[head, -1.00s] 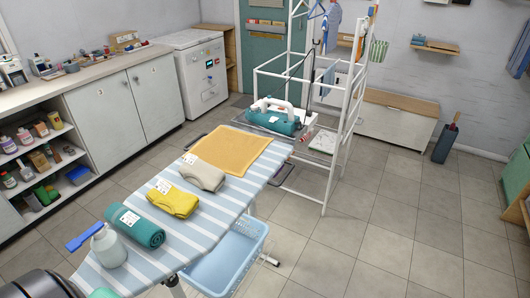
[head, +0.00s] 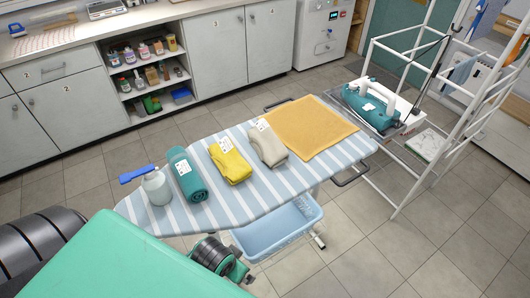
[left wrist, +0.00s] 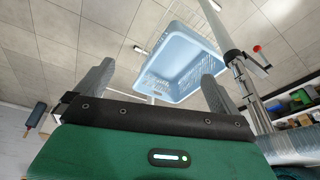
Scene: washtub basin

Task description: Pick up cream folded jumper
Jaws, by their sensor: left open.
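The cream folded jumper (head: 270,148) lies on the striped ironing board (head: 220,208), between a yellow folded garment (head: 231,164) and an orange cloth (head: 312,128). It has a small white tag. My left gripper (left wrist: 157,72) is open and empty in the left wrist view, its two fingers spread wide. That view shows the blue basket beyond the fingers, and the jumper is not in it. In the head view my green arm fills the lower left, apart from the jumper. My right gripper is not in view.
A blue basket (head: 278,232) is under the board, and a white rack (head: 440,110) stands at right.

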